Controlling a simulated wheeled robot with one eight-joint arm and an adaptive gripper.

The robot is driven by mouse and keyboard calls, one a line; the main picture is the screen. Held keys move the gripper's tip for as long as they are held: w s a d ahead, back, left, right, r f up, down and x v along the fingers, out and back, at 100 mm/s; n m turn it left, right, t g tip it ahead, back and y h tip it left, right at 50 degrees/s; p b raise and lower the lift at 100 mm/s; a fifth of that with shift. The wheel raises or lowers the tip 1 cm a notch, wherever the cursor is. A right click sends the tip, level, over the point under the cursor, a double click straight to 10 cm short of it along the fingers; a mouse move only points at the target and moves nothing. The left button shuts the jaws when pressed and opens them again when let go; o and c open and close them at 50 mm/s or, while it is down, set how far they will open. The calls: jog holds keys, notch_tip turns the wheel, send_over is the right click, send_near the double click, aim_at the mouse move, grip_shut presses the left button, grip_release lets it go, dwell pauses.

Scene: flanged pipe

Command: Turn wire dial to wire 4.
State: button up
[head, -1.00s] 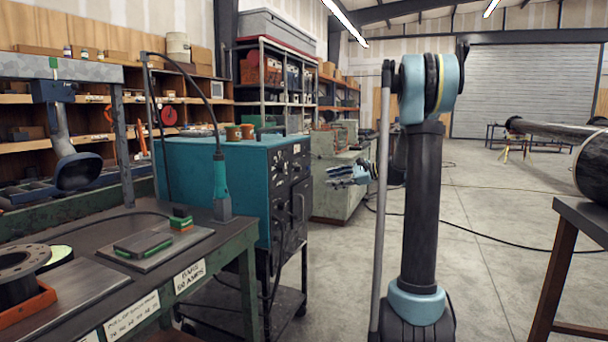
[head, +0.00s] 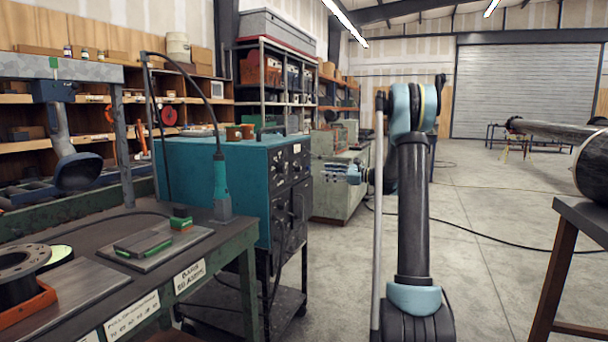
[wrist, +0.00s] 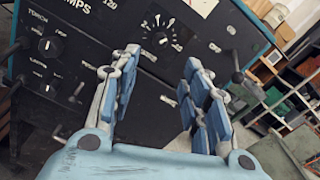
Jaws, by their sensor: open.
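The teal welding machine (head: 215,175) stands left of my arm in the head view, its black front panel (head: 290,200) facing right. In the wrist view the panel (wrist: 150,75) appears tilted. It shows a large dial with tick marks (wrist: 160,38) near the top, a knob (wrist: 45,46) under a label reading TORCH, and another knob (wrist: 49,88) below it. That lower label is too small to read, so I cannot tell which is the wire dial. My gripper (wrist: 153,75) is open and empty in front of the panel, also visible in the head view (head: 343,173), right of the machine.
A workbench (head: 150,245) with a torch (head: 220,180) and a flanged spool (head: 22,275) is at the left. A lever handle (wrist: 237,75) sticks out at the panel's right side in the wrist view. A table (head: 580,220) and pipe (head: 560,130) are at the right. Open floor lies between.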

aim_at(298, 169)
jog(key=x, duration=1.2)
jog(key=shift+c, duration=0.6)
grip_shut()
